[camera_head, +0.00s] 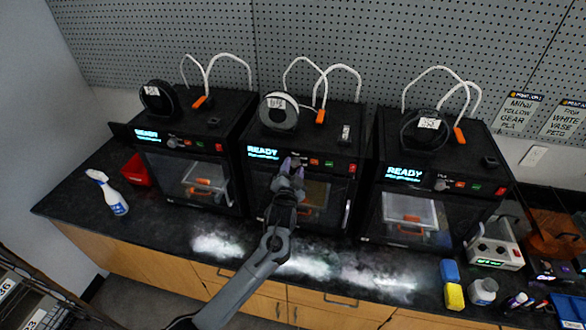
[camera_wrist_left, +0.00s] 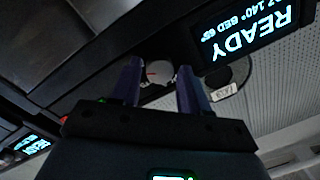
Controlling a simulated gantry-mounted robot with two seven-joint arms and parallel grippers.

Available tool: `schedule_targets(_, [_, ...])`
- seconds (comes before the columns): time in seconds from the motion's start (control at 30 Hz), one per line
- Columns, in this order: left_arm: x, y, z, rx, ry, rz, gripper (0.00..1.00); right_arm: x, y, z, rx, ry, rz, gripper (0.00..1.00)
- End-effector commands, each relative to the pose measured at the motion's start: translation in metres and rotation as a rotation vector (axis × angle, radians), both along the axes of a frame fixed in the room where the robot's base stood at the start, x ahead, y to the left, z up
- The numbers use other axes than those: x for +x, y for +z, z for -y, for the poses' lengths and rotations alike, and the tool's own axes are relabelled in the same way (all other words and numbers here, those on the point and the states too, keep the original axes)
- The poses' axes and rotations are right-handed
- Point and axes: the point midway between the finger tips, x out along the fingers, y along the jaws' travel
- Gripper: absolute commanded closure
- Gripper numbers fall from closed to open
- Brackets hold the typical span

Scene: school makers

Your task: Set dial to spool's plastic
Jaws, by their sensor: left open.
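The middle printer (camera_head: 308,140) has a lit READY screen (camera_head: 264,152) on its front panel. A pale spool with a small label (camera_head: 278,104) sits on top of it; the label's text is too small to read. My left gripper (camera_head: 291,163) is open at this panel, just right of the screen, and hides the dial in the head view. In the left wrist view, the round pale dial (camera_wrist_left: 159,71) with a red mark shows between the two open fingertips (camera_wrist_left: 158,80). Contact with the dial cannot be told. My right gripper is out of view.
Similar printers stand at left (camera_head: 185,140) and right (camera_head: 440,150), each with a dark spool on top. A spray bottle (camera_head: 110,195) and red bin (camera_head: 138,170) are at left. Sponges (camera_head: 454,296) and bottles are at right. The counter before the printers is mostly clear.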

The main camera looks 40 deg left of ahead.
Motion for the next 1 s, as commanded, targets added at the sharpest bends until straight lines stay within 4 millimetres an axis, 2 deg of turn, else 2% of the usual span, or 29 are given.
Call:
schedule_targets(0.33, [0.0026, 0.0, -0.0018, -0.001, 0.0, 0.0, 0.55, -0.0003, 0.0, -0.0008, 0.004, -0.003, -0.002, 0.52])
schedule_targets(0.6, [0.0026, -0.0001, -0.0017, 0.0, 0.0, 0.0, 0.95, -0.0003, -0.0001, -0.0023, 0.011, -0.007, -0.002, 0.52])
schedule_targets(1.0, [0.0027, 0.0005, -0.0013, -0.066, 0.0, 0.032, 0.96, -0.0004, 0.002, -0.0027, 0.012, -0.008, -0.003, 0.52])
